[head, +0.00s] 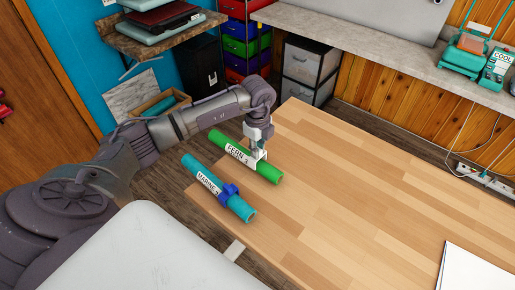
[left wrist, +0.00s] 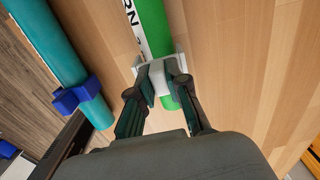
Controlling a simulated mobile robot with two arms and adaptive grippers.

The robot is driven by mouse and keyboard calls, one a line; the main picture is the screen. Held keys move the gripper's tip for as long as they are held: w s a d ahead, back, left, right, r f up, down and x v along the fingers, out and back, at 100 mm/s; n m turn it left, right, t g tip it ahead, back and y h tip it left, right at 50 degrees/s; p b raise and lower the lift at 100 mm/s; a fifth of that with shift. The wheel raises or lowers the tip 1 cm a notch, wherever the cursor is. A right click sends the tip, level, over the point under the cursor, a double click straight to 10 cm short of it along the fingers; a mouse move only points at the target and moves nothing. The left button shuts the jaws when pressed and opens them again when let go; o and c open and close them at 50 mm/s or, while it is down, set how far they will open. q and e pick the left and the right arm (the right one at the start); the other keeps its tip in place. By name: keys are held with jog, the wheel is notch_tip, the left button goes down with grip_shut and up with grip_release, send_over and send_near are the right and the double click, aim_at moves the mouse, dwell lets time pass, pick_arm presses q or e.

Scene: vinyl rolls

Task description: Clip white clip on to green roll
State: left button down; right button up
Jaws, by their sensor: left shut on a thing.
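The green roll (head: 270,173) lies on the wooden table with a white label reading "FERN". The white clip (head: 259,157) is at the roll, right of the label. My left gripper (head: 258,146) is above the roll, its fingers shut on the white clip. In the left wrist view the fingers (left wrist: 158,98) hold the white clip (left wrist: 158,72), which lies across the green roll (left wrist: 153,28). The clip's sides reach past both edges of the roll; I cannot tell whether it is fully seated. My right gripper is not in view.
A teal roll (head: 239,206) with a blue clip (head: 229,191) lies beside the green one, near the table's left edge. A white sheet (head: 472,272) lies at the lower right. The middle of the table (head: 350,190) is clear.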

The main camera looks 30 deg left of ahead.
pick_arm(q)
jog(key=shift+f, duration=0.25)
dwell(0.3)
jog(key=shift+f+b, duration=0.5)
jog(key=shift+f, duration=0.1)
jog(key=c, duration=1.1)
grip_release()
jog(key=shift+o, duration=0.2)
jog(key=shift+r, duration=0.1)
jog(key=shift+r+p, duration=2.7)
jog(key=shift+r, duration=0.75)
